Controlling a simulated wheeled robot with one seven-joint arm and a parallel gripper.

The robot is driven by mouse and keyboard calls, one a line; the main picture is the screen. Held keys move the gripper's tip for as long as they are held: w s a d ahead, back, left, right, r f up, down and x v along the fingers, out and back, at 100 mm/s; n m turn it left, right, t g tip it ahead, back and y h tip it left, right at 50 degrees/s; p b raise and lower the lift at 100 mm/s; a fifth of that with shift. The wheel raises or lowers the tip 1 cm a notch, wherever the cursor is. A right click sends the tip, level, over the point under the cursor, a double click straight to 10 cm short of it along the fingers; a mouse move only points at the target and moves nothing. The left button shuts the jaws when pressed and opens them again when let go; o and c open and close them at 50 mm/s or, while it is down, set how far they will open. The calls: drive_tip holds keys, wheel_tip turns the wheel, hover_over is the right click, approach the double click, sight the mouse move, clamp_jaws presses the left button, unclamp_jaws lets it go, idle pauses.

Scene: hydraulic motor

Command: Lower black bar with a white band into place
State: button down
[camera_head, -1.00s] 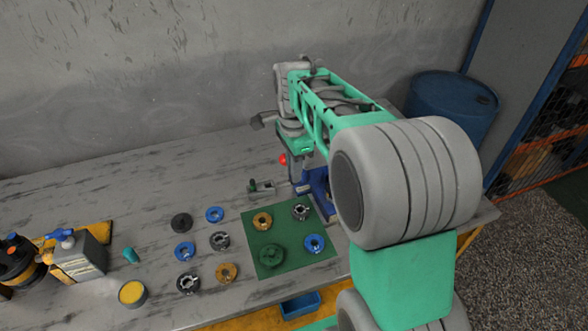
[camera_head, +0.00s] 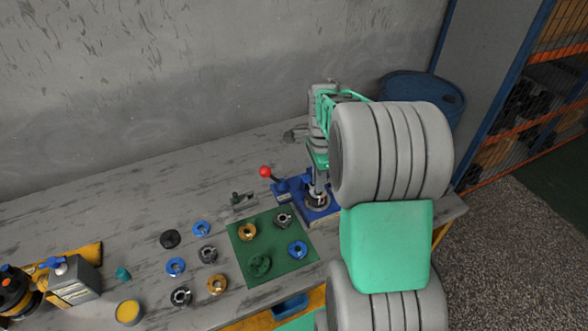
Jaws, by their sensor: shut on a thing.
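My gripper (camera_head: 316,183) points down over the blue fixture (camera_head: 319,212) near the right end of the bench. It is shut on a thin dark piece, which I take to be the black bar with a white band (camera_head: 314,192). The bar is small and partly hidden by my arm, and its band is hard to make out. It hangs above a round dark metal part (camera_head: 317,201) on the fixture. I cannot tell whether the bar touches that part.
A lever with a red ball (camera_head: 265,171) stands left of the fixture. A green mat (camera_head: 284,263) holds several ring parts, with more on the bench (camera_head: 110,215) to its left. A small metal block (camera_head: 243,203) lies behind the mat. A blue barrel (camera_head: 400,87) stands behind my arm.

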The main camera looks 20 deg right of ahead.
drive_tip(key=shift+w+d+f+n+b, duration=0.4)
drive_tip(key=shift+w+d+f+n, duration=0.1)
drive_tip(key=shift+w+f, duration=0.25)
drive_tip(key=shift+w+d+f+n+b, duration=0.4)
drive_tip(key=shift+w+d+f+n, duration=0.1)
drive_tip(key=shift+w+f, duration=0.25)
drive_tip(key=shift+w+d+f+n+b, duration=0.45)
drive_tip(key=shift+w+f, duration=0.2)
drive_tip(key=shift+f, duration=0.2)
drive_tip(key=shift+f+b, duration=0.4)
drive_tip(key=shift+f, duration=0.35)
idle(0.4)
drive_tip(key=shift+f, duration=0.25)
drive_tip(key=shift+f+b, duration=0.4)
drive_tip(key=shift+f, duration=0.05)
idle(0.5)
drive_tip(key=c, duration=0.9)
unclamp_jaws()
